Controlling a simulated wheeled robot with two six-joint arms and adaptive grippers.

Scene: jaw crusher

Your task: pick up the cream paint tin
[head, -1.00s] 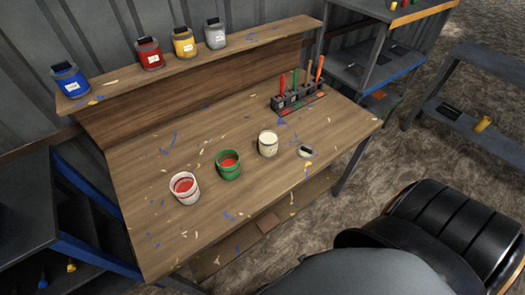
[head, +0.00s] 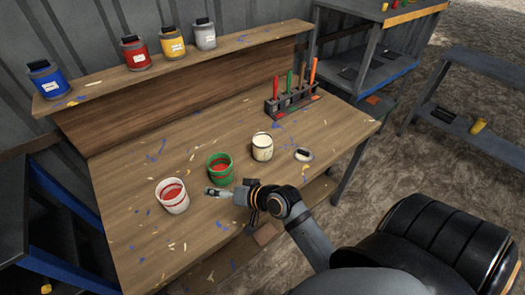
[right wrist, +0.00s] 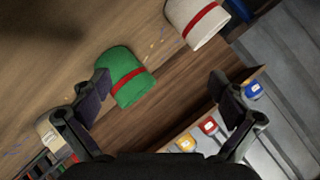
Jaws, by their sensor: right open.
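The cream paint tin (head: 262,147) stands upright and open on the workbench (head: 140,160), with pale paint inside. It is the rightmost of three open tins. In the right wrist view a cream tin (right wrist: 47,133) shows at the left edge, partly behind a finger. My right gripper (head: 210,191) is low over the bench, in front of the green tin and to the left of the cream tin. In the right wrist view the right gripper (right wrist: 162,95) has its fingers spread, with nothing held between them. My left gripper is not in view.
A green tin (head: 220,169) and a white tin (head: 172,199) with red paint stand left of the cream tin. A tool rack (head: 290,103) stands behind. Several jars line the upper shelf (head: 107,79).

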